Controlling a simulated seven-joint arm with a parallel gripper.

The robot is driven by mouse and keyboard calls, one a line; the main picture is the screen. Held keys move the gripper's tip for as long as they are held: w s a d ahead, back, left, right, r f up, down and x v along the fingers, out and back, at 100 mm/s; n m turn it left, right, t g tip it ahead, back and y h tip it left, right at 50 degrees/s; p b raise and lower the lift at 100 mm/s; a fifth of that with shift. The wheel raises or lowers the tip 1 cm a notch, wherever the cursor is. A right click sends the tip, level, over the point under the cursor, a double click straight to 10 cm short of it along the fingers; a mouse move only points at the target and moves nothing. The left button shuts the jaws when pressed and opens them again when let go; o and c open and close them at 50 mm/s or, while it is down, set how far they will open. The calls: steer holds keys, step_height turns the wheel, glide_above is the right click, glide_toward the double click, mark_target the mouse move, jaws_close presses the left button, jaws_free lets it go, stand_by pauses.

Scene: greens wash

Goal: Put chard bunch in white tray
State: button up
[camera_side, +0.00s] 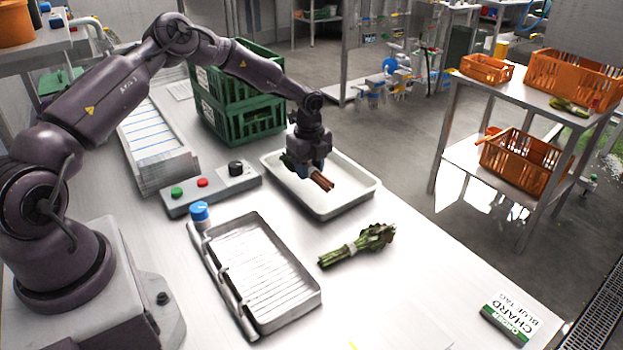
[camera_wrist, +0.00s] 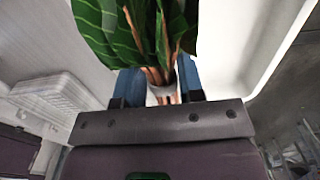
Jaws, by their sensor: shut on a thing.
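My gripper (camera_side: 309,168) is shut on the chard bunch (camera_side: 322,181), which has reddish stems. In the wrist view, green leaves with pale veins from the chard bunch (camera_wrist: 130,30) rise between the blue fingers (camera_wrist: 158,85). The white tray (camera_side: 352,206) is on the table, directly below the gripper. The held bunch is over the tray's interior; whether it touches the floor of the tray I cannot tell. The arm hides part of the tray's far side.
Another green bunch (camera_side: 357,246) lies on the table in front of the tray. A grey ribbed tray (camera_side: 312,300) and a button box (camera_side: 215,190) stand left. Green crates (camera_side: 240,117) stand behind. A chard sign card (camera_side: 512,317) lies at right. The front right table is mostly clear.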

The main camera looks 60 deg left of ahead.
mark_target(312, 189)
steer(key=shift+w+a+f, duration=0.1)
steer(key=shift+w+f, duration=0.2)
steer(key=shift+f, duration=1.65)
steer(key=shift+f, duration=0.1)
steer(key=o, duration=1)
